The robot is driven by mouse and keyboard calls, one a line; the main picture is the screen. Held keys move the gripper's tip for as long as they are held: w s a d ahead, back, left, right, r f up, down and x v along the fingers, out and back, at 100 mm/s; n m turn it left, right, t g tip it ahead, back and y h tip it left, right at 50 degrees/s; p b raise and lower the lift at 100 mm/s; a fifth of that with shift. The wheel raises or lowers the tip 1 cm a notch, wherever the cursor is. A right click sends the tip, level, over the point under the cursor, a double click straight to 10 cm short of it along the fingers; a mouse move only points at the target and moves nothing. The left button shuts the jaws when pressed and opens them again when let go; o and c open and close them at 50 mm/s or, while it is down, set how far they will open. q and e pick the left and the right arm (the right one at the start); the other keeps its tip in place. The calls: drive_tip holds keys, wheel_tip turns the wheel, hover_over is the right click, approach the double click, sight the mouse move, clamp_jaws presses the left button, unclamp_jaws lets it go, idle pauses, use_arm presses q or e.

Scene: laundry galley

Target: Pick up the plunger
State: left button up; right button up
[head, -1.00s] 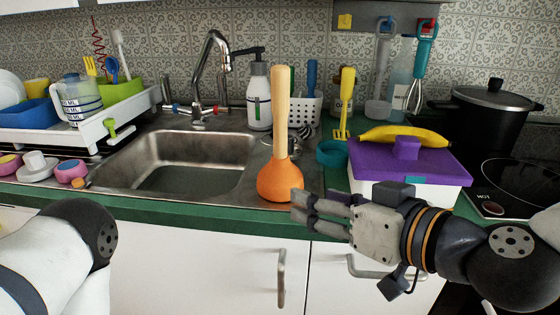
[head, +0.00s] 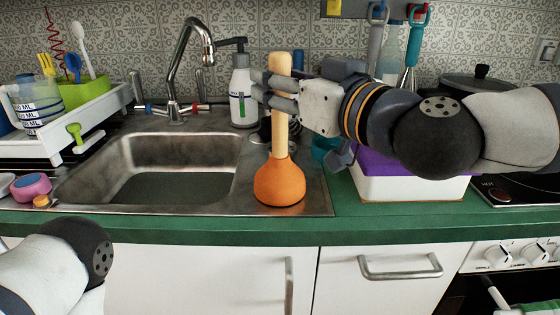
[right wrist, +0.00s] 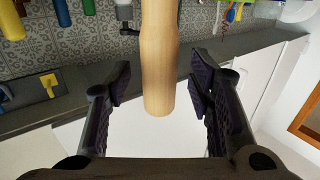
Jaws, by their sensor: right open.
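The plunger stands upright on the counter at the sink's front right corner, with an orange cup (head: 280,182) and a pale wooden handle (head: 281,130). My right gripper (head: 265,88) is at the upper part of the handle, coming from the right, with its fingers level with the wood. In the right wrist view the handle (right wrist: 159,60) comes down between the two dark, spread fingers (right wrist: 160,85), with a gap on each side. The right gripper is open. My left arm shows at the lower left, but its gripper is out of view.
The steel sink (head: 150,205) and faucet (head: 186,60) are to the left, with a soap bottle (head: 242,95) behind the handle. A white box (head: 410,188) with a purple lid sits under my right arm. A black pot (head: 490,85) stands at the right.

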drive_tip(key=shift+x, duration=0.8)
drive_tip(key=shift+s+r, duration=0.1)
drive_tip(key=shift+c, duration=0.6)
clamp_jaws()
